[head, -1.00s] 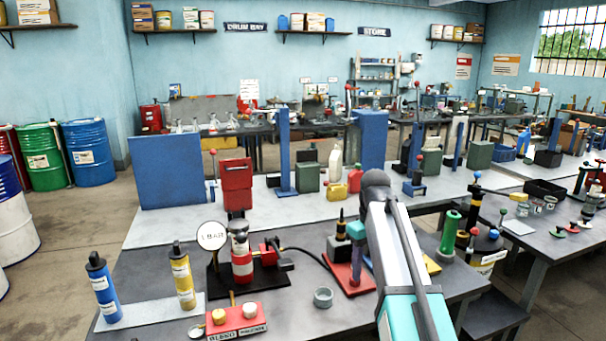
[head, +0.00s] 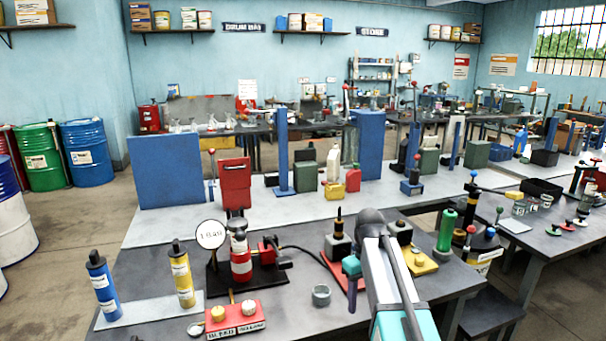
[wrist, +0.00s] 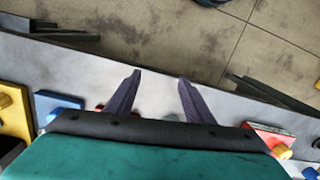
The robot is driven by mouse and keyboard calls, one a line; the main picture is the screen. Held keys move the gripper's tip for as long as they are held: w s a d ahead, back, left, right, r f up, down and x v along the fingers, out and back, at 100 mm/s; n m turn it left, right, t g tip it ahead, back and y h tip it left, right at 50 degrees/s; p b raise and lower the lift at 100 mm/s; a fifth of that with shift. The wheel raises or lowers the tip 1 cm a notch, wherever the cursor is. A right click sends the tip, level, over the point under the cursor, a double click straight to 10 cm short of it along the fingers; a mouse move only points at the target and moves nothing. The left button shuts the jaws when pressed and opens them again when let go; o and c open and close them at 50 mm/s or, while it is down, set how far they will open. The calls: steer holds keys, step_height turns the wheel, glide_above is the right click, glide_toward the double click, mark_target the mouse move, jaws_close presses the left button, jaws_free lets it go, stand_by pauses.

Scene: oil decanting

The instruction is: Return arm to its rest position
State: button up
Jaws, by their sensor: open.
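My arm rises from the bottom of the head view, right of centre, over the dark front bench (head: 290,290). In the wrist view my gripper (wrist: 159,78) has its two dark fingers spread apart with nothing between them. Grey bench surface and its edge lie beyond the fingertips. A small teal part shows just left of my arm, in front of the red plate (head: 330,262) with a black-topped fixture (head: 338,238).
The front bench holds a blue bottle (head: 103,283), a yellow bottle (head: 182,275), a round gauge (head: 210,235), a red-and-white cylinder (head: 240,258), a small grey cup (head: 321,295) and a green cylinder (head: 447,232). A yellow block (head: 420,262) sits close right of my arm.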

steer(key=s+f+m+g, duration=0.1)
steer(key=s+f, duration=0.4)
steer(key=f, duration=0.4)
steer(key=s+f+m+g, duration=0.1)
steer(key=s+f, duration=0.4)
steer(key=f, duration=0.5)
steer(key=s+f, duration=0.5)
steer(key=f, duration=0.4)
steer(key=s+f+m+g, duration=0.1)
steer(key=s+f, duration=0.7)
steer(key=s, duration=0.4)
steer(key=s+f+m+g, duration=0.2)
steer(key=s+f, duration=0.7)
steer(key=s, duration=0.4)
steer(key=shift+s+f, duration=0.25)
